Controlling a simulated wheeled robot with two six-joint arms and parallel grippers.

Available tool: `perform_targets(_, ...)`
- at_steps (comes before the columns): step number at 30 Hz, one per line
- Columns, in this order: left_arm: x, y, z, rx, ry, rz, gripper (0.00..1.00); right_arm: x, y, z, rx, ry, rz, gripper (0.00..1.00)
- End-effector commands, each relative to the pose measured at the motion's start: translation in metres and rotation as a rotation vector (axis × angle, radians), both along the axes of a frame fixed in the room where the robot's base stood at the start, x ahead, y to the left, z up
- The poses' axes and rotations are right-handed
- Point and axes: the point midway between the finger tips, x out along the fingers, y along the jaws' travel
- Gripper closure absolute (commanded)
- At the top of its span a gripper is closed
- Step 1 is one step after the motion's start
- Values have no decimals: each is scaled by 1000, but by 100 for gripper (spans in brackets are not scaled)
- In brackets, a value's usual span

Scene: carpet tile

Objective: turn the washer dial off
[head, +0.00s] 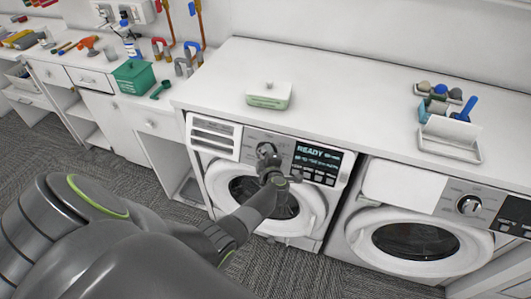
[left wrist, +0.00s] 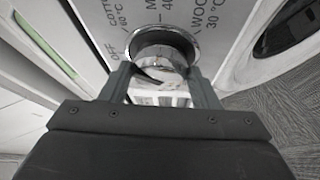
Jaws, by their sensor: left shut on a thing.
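The washer (head: 216,178) is the left of two white front-loading machines under the counter, with a lit display (head: 317,160) reading READY. Its round chrome dial (head: 265,148) is on the control panel, left of the display, partly hidden by my left gripper (head: 269,162). In the left wrist view the dial (left wrist: 165,40) is between the two fingers of my left gripper (left wrist: 160,82), which is shut on it. Printed around the dial are OFF at left, then COTTON 60, a partly cut-off label with 40, and WOOL 30. The pointer's setting cannot be told. My right gripper is out of view.
A second machine with its own dial (head: 469,206) stands at right. On the counter are a pale green-and-white box (head: 269,95) and a white tray (head: 450,138). A workbench with tools and a green box (head: 134,77) is at left. Carpet lies in front.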

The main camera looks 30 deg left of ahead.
Motion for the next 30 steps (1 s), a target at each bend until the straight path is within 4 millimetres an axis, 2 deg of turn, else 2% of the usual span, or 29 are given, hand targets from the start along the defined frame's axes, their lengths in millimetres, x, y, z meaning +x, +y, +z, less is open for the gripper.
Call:
perform_targets(1, 1, -1, 5, -39, -8, 19, 67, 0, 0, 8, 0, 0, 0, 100)
perform_targets(6, 1, 0, 5, -175, -41, 92, 67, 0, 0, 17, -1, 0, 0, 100)
perform_targets(15, 2, 0, 4, -376, -89, 196, 67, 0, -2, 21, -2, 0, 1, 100)
perform_targets(30, 2, 1, 5, -513, -122, 268, 67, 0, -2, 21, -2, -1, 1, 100)
